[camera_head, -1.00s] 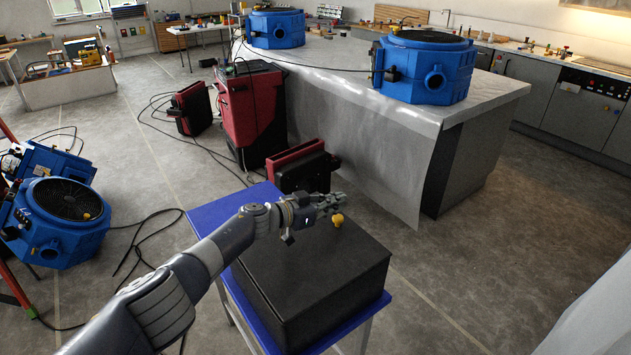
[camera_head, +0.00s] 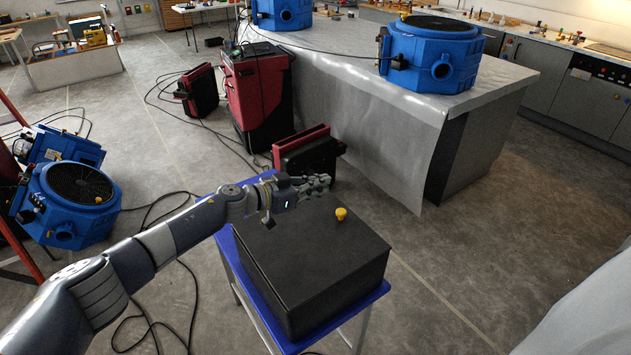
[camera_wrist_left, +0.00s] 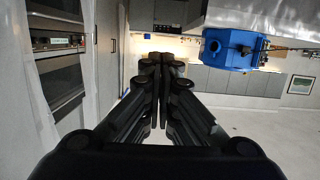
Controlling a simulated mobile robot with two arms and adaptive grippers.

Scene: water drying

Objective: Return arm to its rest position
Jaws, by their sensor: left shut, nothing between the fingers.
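My left arm comes in from the left in the head view. Its gripper (camera_head: 318,183) is over the far left part of a black box (camera_head: 300,255), apart from the yellow knob (camera_head: 341,214) on the box top. In the left wrist view the gripper's fingers (camera_wrist_left: 160,85) are together with nothing between them. The black box sits on a small blue table (camera_head: 262,312). My right gripper is not in view.
A blue air mover (camera_head: 430,55) stands on the plastic-draped island (camera_head: 400,150). Another blue air mover (camera_head: 75,205) is on the floor at left. A red machine (camera_head: 255,95) and a red-black unit (camera_head: 306,155) stand beyond the table. Open floor lies to the right.

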